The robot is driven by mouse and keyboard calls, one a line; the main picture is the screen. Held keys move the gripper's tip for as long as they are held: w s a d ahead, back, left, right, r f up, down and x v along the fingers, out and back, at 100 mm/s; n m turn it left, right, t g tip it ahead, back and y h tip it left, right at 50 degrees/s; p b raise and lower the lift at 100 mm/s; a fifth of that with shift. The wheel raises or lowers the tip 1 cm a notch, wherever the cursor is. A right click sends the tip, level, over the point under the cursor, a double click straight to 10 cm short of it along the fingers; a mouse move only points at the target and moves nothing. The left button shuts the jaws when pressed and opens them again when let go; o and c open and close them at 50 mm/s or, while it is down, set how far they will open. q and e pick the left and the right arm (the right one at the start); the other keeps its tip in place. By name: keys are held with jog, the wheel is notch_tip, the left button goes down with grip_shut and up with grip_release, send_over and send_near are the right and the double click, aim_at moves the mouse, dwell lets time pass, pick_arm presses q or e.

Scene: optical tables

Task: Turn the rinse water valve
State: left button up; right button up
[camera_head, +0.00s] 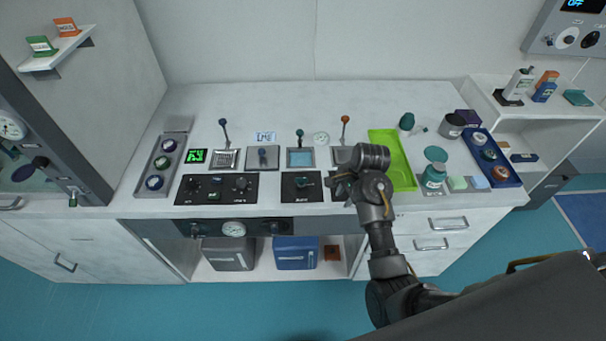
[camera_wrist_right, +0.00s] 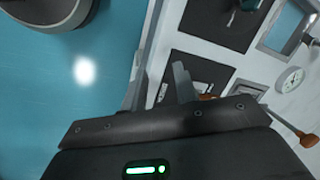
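No valve label is readable, so I cannot tell which control is the rinse water valve. The middle black panel (camera_head: 290,192) carries a dark teal valve handle, seen at the top of the right wrist view (camera_wrist_right: 243,5). Another black panel (camera_wrist_right: 190,68) lies beyond my right fingers, with an orange-brown handle (camera_wrist_right: 207,96) partly hidden behind a finger. My right gripper (camera_head: 340,184) is over the counter's front edge, right of the middle panel. My left gripper is out of view.
Upright levers with blue (camera_head: 222,121), teal (camera_head: 299,132) and orange (camera_head: 345,118) knobs stand behind the panels. A green tray (camera_head: 402,165) lies right of my arm. A teal-lidded jar (camera_head: 433,176) and a blue tray (camera_head: 507,172) are farther right.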

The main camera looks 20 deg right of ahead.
jog(key=w+a+r+m+y, duration=0.3)
jog(key=w+a+r+m, duration=0.25)
jog(key=w+r, duration=0.45)
jog(key=b, duration=0.5)
send_over(302, 178)
jog(key=d, duration=0.3)
jog(key=shift+m+g, duration=0.25)
jog(key=shift+g, duration=0.15)
jog(key=f, duration=0.6)
jog(key=shift+s+a, duration=0.15)
jog(key=shift+s, duration=0.1)
jog(key=shift+p+x, duration=0.6)
jog(key=shift+x, duration=2.15)
jog(key=shift+a, duration=0.1)
grip_shut()
